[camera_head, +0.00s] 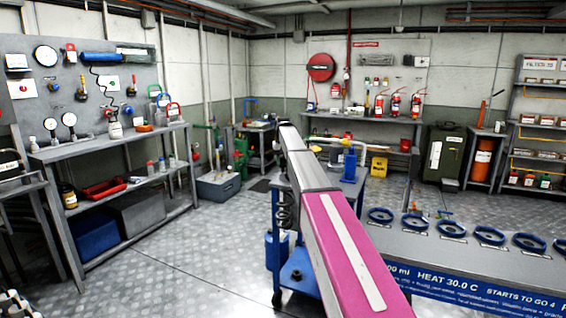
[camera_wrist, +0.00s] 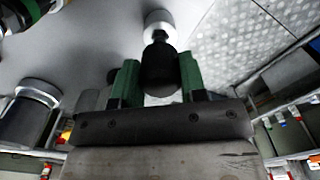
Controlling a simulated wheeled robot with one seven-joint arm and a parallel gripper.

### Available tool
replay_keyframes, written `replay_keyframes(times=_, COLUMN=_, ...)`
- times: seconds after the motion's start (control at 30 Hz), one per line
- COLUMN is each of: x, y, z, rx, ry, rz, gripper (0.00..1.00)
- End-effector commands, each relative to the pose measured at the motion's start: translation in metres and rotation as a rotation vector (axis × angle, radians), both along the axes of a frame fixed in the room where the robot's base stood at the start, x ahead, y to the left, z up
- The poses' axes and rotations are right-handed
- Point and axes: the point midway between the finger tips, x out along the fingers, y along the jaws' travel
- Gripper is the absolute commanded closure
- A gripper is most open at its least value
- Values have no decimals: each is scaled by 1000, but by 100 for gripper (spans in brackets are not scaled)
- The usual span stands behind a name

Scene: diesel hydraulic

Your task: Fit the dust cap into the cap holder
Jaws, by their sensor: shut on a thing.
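In the wrist view my gripper (camera_wrist: 159,78) has two green fingers, shut on a black rounded piece (camera_wrist: 159,62) that looks like the dust cap. A narrow dark neck shows at its far end. Just beyond that neck is a pale metal cylinder (camera_wrist: 157,18); I cannot tell whether it is the cap holder, or whether it touches the black piece. In the head view my arm reaches away through the middle, and my gripper is not visible there. I cannot pick out the cap holder for certain in the head view.
In the wrist view a large metal-collared cylinder (camera_wrist: 37,92) stands at left, near a grey surface (camera_wrist: 95,45). In the head view a workbench (camera_head: 110,145) stands at left and a blue-fronted table (camera_head: 420,250) at right.

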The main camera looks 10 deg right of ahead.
Motion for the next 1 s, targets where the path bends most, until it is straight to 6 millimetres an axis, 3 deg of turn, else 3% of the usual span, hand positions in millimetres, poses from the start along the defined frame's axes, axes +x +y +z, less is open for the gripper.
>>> replay_keyframes(times=1.0, x=0, y=0, z=-14, rx=0, ry=0, rz=0, gripper=88)
